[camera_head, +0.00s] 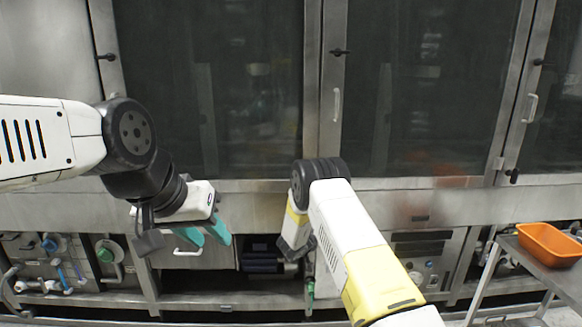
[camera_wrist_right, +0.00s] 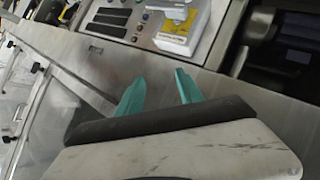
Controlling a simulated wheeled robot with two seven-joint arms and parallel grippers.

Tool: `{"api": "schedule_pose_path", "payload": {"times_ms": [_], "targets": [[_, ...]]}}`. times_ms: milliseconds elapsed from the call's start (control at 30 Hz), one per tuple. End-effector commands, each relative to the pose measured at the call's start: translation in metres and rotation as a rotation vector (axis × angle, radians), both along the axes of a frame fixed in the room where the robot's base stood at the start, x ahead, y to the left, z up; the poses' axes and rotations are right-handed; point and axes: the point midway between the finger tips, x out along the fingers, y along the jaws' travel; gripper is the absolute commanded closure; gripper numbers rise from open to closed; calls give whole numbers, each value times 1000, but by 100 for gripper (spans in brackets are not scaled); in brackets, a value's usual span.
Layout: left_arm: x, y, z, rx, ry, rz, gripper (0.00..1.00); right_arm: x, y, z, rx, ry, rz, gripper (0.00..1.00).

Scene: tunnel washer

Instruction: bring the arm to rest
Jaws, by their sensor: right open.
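My left arm (camera_head: 50,140) comes in from the left, and its gripper (camera_head: 205,234) hangs in front of the washer's lower panels. Its two teal fingers are apart with nothing between them. My right arm (camera_head: 350,235) reaches up from the bottom and bends down at a black joint. Its gripper is mostly hidden by the arm in the head view. In the right wrist view the right gripper (camera_wrist_right: 160,88) shows two teal fingers, open and empty, in front of a bare metal panel.
The steel tunnel washer (camera_head: 240,200) with dark glass doors (camera_head: 215,90) fills the background. Pipes and valves (camera_head: 105,255) sit low at left. An orange bin (camera_head: 548,243) stands on a metal cart (camera_head: 505,245) at right.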

Motion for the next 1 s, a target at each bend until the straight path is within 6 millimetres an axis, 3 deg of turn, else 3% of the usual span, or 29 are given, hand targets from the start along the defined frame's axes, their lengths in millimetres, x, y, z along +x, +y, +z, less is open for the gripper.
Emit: {"api": "schedule_pose_path", "payload": {"times_ms": [33, 233, 367, 467, 567, 700, 833, 1000], "targets": [[0, 0, 0, 0, 0, 0, 64, 9, 4, 33, 72, -26, 23, 56], [0, 0, 0, 0, 0, 0, 64, 12, 25, 142, 347, -75, 143, 56], [0, 0, 0, 0, 0, 0, 64, -9, 36, 210, 499, -77, 218, 56], [0, 0, 0, 0, 0, 0, 64, -36, 43, 257, 600, -64, 273, 56], [0, 0, 0, 0, 0, 0, 64, -73, 47, 299, 685, -37, 322, 56], [0, 0, 0, 0, 0, 0, 64, -136, 49, 345, 776, 21, 376, 56], [0, 0, 0, 0, 0, 0, 64, -205, 45, 374, 828, 89, 401, 56], [0, 0, 0, 0, 0, 0, 64, -302, 32, 389, 854, 191, 394, 56]]}}
